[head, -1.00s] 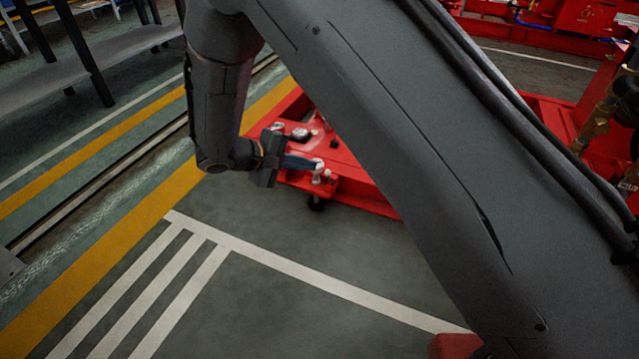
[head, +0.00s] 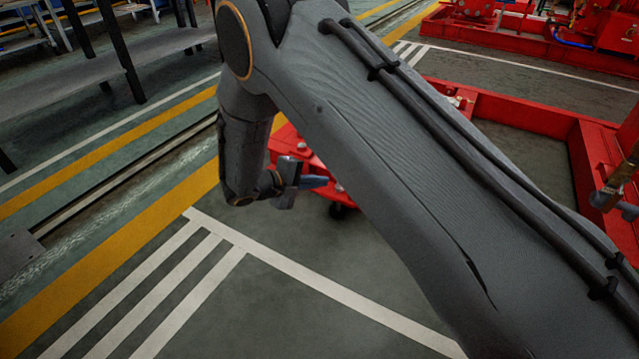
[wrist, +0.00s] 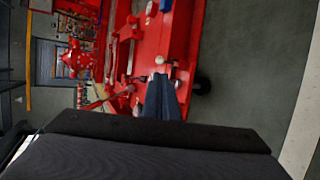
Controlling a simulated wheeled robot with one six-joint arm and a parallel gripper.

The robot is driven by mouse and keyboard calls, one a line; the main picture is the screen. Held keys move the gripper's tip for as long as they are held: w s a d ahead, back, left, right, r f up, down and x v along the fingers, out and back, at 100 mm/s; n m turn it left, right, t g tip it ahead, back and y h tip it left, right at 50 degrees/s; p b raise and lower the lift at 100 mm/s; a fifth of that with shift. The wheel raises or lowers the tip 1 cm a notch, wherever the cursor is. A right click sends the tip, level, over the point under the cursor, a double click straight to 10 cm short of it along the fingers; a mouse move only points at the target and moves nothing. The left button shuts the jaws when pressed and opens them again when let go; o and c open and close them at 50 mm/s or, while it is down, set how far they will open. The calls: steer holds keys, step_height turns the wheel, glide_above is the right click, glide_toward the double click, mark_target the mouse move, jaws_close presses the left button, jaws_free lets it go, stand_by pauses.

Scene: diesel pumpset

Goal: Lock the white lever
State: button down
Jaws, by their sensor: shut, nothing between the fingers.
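My gripper (head: 317,182) is shut and empty, pointing right at the corner of a red base frame (head: 303,150). In the wrist view, the closed blue-grey fingers (wrist: 162,82) point up the picture toward a small white knob (wrist: 159,60), which looks like the end of the white lever. The knob lies just beyond the fingertips; I cannot tell whether they touch. In the head view, my arm hides most of that corner, and only a small pale bit (head: 338,187) shows by the fingertips. The lever's angle is not clear.
A black caster wheel (head: 340,211) sits under the frame corner. The red frame (wrist: 185,30) runs on upward in the wrist view. Grey floor with white stripes (head: 300,276) is clear in front. A grey bench (head: 90,70) stands at the back left.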

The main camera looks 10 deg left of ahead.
steer(key=b+x, duration=0.5)
steer(key=x, duration=0.6)
steer(key=shift+r, duration=0.1)
